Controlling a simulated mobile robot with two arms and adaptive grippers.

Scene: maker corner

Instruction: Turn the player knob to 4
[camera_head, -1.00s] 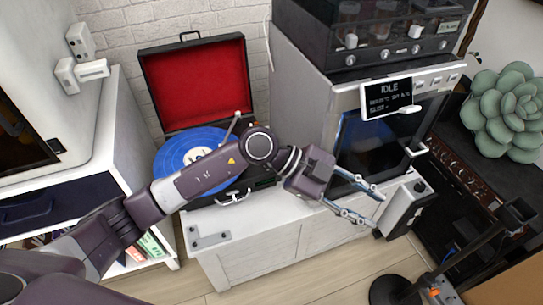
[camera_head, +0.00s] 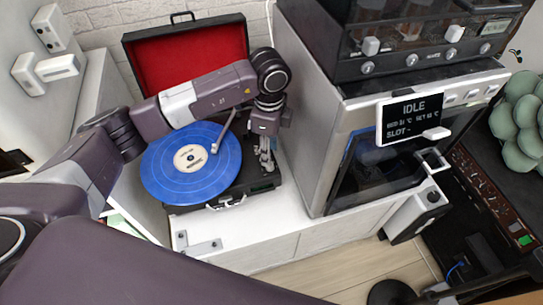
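The record player is an open black case (camera_head: 185,207) with a red-lined lid (camera_head: 190,65), standing on the white cabinet. A blue record (camera_head: 165,178) lies on it, with the tonearm (camera_head: 221,135) reaching over the record. A small dark display (camera_head: 262,188) sits at the case's front right corner. My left gripper (camera_head: 267,165) points down over the right side of the player, just behind this display. Its fingers look close together, but their gap is unclear. No knob can be made out; the gripper covers that part of the deck. My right gripper is out of view.
Right of the player stands a grey machine (camera_head: 322,150) with a screen reading IDLE (camera_head: 412,115). A dark unit with several knobs (camera_head: 410,45) sits on top of it.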

